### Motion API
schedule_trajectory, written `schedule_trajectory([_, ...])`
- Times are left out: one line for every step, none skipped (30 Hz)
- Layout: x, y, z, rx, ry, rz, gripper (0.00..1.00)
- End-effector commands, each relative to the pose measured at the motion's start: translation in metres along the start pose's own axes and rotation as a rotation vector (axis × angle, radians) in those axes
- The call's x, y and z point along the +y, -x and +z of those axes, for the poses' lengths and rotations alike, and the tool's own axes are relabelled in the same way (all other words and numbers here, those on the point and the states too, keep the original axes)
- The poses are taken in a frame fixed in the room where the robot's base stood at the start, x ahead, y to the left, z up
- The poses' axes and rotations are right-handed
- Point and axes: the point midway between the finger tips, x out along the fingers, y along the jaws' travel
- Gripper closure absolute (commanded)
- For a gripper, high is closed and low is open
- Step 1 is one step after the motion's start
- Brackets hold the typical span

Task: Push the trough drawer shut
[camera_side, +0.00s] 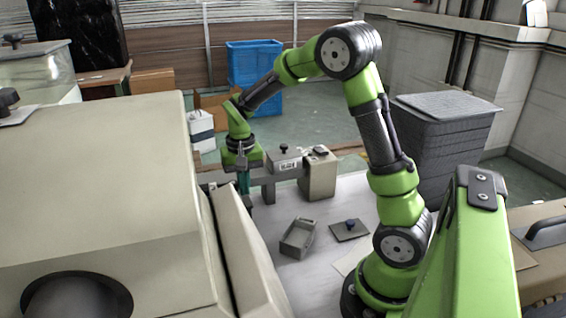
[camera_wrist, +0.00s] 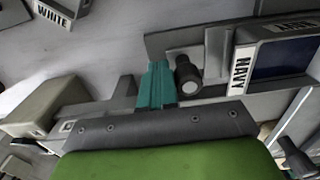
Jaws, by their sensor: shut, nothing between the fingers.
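My gripper (camera_side: 243,188) points down beside a grey rail unit in the side view, its teal fingers together and empty. In the wrist view the closed teal fingers (camera_wrist: 155,88) are right beside a black knob with a pale end (camera_wrist: 188,76); I cannot tell whether they touch. The knob stands out from a grey panel (camera_wrist: 170,42). To its right is a box front labelled NAVY (camera_wrist: 240,70), with a dark blue area (camera_wrist: 282,58) behind. No part is clearly marked as the trough drawer, and how far it is open cannot be told.
A beige box (camera_side: 319,176) stands at the rail's right end. A large beige housing (camera_side: 100,200) fills the left. A WHITE label (camera_wrist: 53,13) shows in the wrist view.

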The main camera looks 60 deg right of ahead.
Motion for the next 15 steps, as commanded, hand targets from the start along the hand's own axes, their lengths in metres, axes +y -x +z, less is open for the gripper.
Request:
schedule_trajectory([-0.0028,0.0000,0.0002,0.000,0.002,0.000,1.00])
schedule_trajectory([-0.0040,0.0000,0.0003,0.000,0.002,0.000,1.00])
schedule_trajectory([-0.0056,0.0000,0.0004,0.000,0.002,0.000,1.00])
schedule_trajectory([-0.0067,0.0000,0.0005,0.000,0.002,0.000,1.00])
schedule_trajectory([-0.0078,0.0000,0.0005,0.000,0.002,0.000,1.00])
schedule_trajectory([-0.0090,0.0000,0.0005,0.000,0.002,0.000,1.00])
schedule_trajectory([-0.0098,0.0000,0.0005,0.000,0.001,0.000,1.00])
schedule_trajectory([-0.0103,0.0000,0.0005,0.000,0.001,0.000,1.00])
schedule_trajectory([-0.0109,0.0000,0.0005,0.000,0.001,0.000,1.00])
schedule_trajectory([-0.0111,-0.0001,0.0005,0.000,0.001,0.000,1.00])
schedule_trajectory([-0.0112,-0.0001,0.0005,0.000,0.001,0.000,1.00])
schedule_trajectory([-0.0113,-0.0001,0.0005,0.000,0.001,0.000,1.00])
schedule_trajectory([-0.0113,-0.0001,0.0005,0.000,0.001,0.000,1.00])
schedule_trajectory([-0.0113,-0.0001,0.0005,0.000,0.001,0.000,1.00])
schedule_trajectory([-0.0112,-0.0001,0.0005,-0.001,0.001,0.000,1.00])
